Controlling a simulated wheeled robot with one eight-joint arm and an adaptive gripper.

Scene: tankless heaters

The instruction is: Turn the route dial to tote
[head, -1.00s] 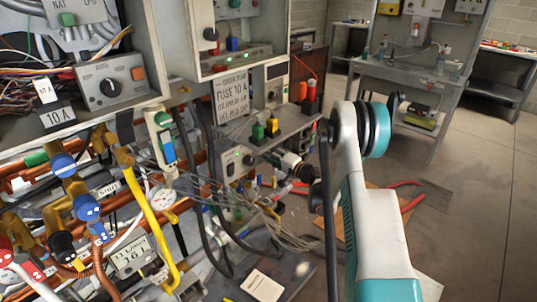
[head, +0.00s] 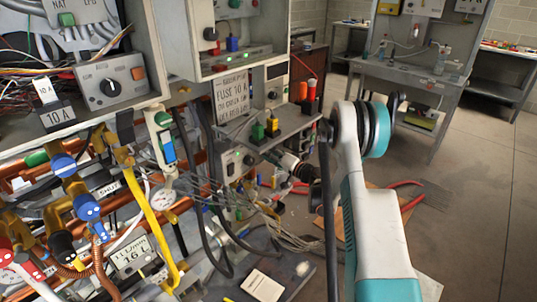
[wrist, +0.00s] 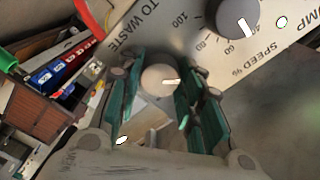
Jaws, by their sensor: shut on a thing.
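The route dial (wrist: 157,83), a pale round knob with a white pointer mark, sits at the edge of a grey panel (wrist: 190,45) in the wrist view. The pointer points right in that picture. The words "TO WASTE" are printed on the panel above the dial; no tote label is readable. My gripper (wrist: 156,73) has its teal fingers on either side of the dial and is shut on it.
A dark pump speed dial (wrist: 238,16) is close by on the same panel. Red and blue labelled items (wrist: 62,73) lie at left in the wrist view. In the head view, black hoses (head: 215,235) and loose wires hang left of my arm. Open floor (head: 470,200) is at right.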

